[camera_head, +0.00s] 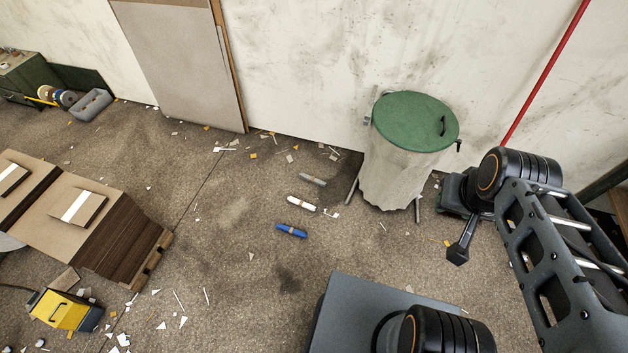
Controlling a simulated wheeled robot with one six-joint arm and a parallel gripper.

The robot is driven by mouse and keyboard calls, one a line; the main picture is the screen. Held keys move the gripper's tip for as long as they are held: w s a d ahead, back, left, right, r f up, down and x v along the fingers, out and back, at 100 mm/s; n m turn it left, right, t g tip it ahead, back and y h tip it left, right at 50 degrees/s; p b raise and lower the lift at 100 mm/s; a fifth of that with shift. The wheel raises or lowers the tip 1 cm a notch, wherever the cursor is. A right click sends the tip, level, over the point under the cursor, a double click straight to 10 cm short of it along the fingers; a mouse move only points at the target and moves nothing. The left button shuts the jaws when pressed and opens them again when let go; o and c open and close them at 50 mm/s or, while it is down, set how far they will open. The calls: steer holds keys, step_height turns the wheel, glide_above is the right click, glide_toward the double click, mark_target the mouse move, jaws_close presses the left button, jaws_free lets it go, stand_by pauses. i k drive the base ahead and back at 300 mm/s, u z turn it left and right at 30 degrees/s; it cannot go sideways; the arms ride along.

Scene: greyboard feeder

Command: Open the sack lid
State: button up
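The sack (393,175) hangs pale and creased in a stand with metal legs, against the back wall right of centre. Its round green lid (414,121) lies closed over the top. A dark handle (442,126) stands on the lid's right side. My gripper (457,254) is a small dark shape at the end of my arm, below and to the right of the sack, apart from the lid. Its fingers are too small and dark to tell open from shut.
Blue (291,231), white (301,204) and grey (312,180) rolls lie on the floor left of the sack. Stacked board (105,230) stands on a pallet at left, near a yellow box (62,310). Scraps litter the floor. A red pipe (545,72) runs along the wall.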

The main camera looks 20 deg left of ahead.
mark_target(411, 120)
steer(key=u, duration=0.1)
steer(key=i, duration=1.8)
steer(key=u, duration=0.15)
